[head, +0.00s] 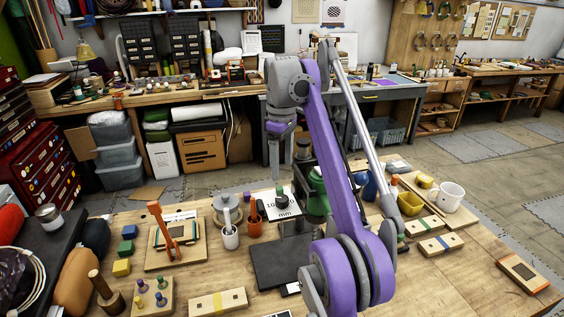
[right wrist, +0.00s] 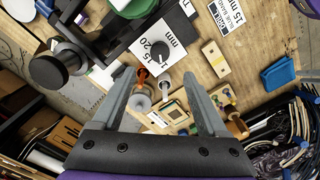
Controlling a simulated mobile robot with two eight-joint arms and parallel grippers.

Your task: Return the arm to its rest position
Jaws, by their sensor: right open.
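My right arm (head: 318,130), purple and grey, rises from the bottom of the head view and bends at a high joint. Its right gripper (head: 274,176) points down above the workbench, near a printed card marked in mm (head: 283,203). In the right wrist view the right gripper (right wrist: 157,76) has its two grey fingers spread wide, with nothing held between them. The bench and its small objects show well below the fingers. My left gripper is not in view.
A red drawer cabinet (head: 30,150) stands left. Open floor lies at right.

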